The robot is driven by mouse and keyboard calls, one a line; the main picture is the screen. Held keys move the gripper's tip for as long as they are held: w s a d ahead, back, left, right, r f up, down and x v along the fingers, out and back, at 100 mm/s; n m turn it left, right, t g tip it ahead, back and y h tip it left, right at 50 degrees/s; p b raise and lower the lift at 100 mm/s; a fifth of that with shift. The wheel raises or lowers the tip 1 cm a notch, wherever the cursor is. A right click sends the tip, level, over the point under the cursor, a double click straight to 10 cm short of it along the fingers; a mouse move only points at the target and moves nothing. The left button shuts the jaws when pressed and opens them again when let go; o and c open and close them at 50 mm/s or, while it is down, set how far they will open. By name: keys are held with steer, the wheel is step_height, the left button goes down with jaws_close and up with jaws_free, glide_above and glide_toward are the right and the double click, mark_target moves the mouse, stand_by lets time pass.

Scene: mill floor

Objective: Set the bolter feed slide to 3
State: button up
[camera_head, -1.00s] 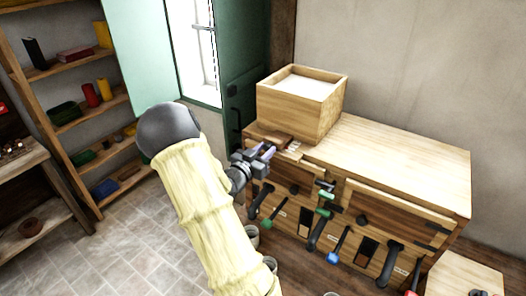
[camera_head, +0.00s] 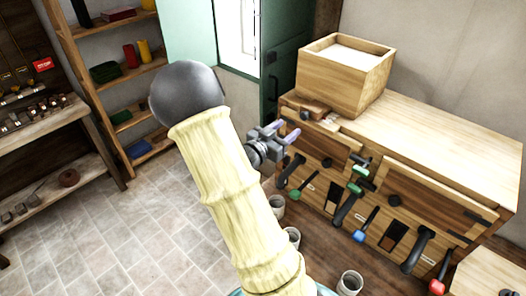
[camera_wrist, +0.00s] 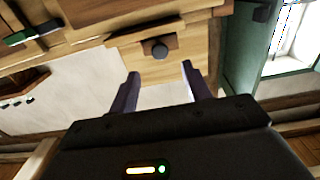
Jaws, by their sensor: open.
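A small wooden slide (camera_head: 314,107) with a dark round knob (camera_head: 305,115) sits at the cabinet top's left end, below the wooden bin; I take it for the bolter feed slide. In the wrist view the slide's wooden block (camera_wrist: 138,51) and knob (camera_wrist: 160,50) lie just beyond my fingertips, roughly centred between them. I cannot read any scale or number by it. My gripper (camera_head: 287,133) is open and empty, at the left front of the cabinet, short of the knob. Its two purple fingers also show in the wrist view (camera_wrist: 160,74).
A bin of white flour (camera_head: 345,75) stands on the wooden cabinet (camera_head: 455,130). Several levers with black, green, blue and red grips line its front, including a blue one (camera_head: 359,236). Several pots, one here (camera_head: 349,284), stand on the floor. The tiled floor at left is clear.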

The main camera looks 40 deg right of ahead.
steer(key=b+v, duration=0.2)
steer(key=v, duration=0.8)
steer(key=w+a+f+n+t+y+b, duration=0.1)
steer(key=w+a+f+n+t+y, duration=0.25)
steer(key=a+y, duration=0.3)
steer(key=w+a+f+n+t+y, duration=0.2)
steer(key=a+f+n+y, duration=0.25)
steer(key=y, duration=0.25)
steer(key=s+a+f+n+g+y, duration=0.2)
steer(key=s+a+n+g+y, duration=0.2)
steer(key=s, duration=1)
steer(key=a+n+g, duration=0.3)
